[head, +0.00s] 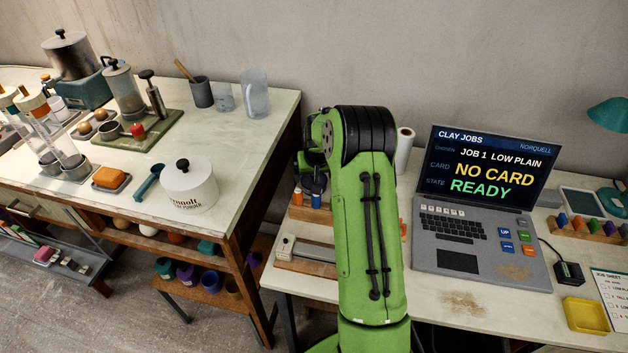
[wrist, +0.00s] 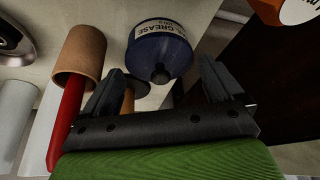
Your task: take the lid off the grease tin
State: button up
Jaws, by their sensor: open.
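The grease tin (wrist: 160,52) shows in the wrist view as a dark blue round tin with a pale band lettered GREASE. Its dark lid with a small black knob (wrist: 160,75) faces towards my gripper and is on the tin. My gripper (wrist: 163,88) is open, with one dark finger to each side of the knob in the picture. I see no contact, and the gap to the knob is hard to judge. In the head view my green arm hides the gripper, and I cannot make out the tin there.
In the wrist view a brown cylinder (wrist: 82,52) with a red handle (wrist: 66,122) is close to the left finger. A white cylinder (wrist: 14,118) is farther left. In the head view the laptop (head: 480,215) stands right of my arm, and a white powder tub (head: 190,188) stands left.

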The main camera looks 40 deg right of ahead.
jog(key=c, duration=0.8)
jog(key=shift+o, duration=0.2)
jog(key=shift+r, duration=0.1)
